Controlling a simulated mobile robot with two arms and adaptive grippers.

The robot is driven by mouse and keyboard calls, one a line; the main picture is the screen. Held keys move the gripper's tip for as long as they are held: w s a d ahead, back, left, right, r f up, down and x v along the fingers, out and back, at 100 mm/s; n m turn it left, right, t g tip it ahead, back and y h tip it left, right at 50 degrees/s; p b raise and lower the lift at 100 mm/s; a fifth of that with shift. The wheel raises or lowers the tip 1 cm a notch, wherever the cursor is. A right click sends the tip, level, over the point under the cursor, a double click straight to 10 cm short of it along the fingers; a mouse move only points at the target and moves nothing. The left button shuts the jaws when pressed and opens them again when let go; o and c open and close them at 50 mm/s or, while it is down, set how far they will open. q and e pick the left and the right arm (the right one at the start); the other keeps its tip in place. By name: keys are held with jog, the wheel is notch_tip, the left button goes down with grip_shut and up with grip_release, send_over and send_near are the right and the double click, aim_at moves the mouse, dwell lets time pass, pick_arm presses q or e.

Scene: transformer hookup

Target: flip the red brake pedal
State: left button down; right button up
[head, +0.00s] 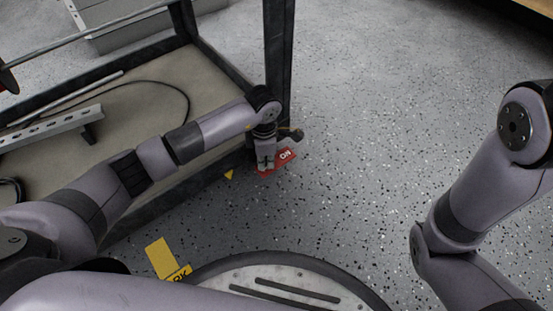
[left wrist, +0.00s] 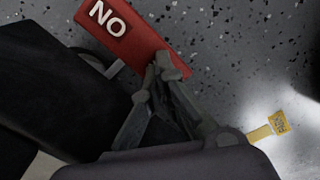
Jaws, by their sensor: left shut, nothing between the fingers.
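The red brake pedal (head: 286,155) is at the lower corner of the dark-framed cart, near the foot of its post. White letters on it read ON in the head view. In the left wrist view the red pedal (left wrist: 150,38) shows its letters the other way up, reading NO. My left gripper (head: 265,161) is at the pedal's left end and partly covers it. In the left wrist view my left gripper's fingertips (left wrist: 165,66) are together, empty, at the pedal's lower edge. I cannot tell whether they touch it. My right gripper is outside the frames.
The cart's shelf (head: 205,75) holds a metal rail (head: 50,129) and a black cable. The cart's dark post (head: 278,50) stands just behind my left wrist. A yellow label (head: 162,257) is near my base. Speckled floor (head: 390,110) is clear to the right.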

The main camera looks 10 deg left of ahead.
pick_arm(q)
notch_tip(320, 180, up, 5)
jog(key=p, duration=0.5)
jog(key=shift+r, duration=0.55)
jog(key=shift+r+p, duration=0.3)
jog(key=shift+p, duration=0.25)
jog(key=shift+r, duration=0.2)
jog(key=shift+f, duration=0.1)
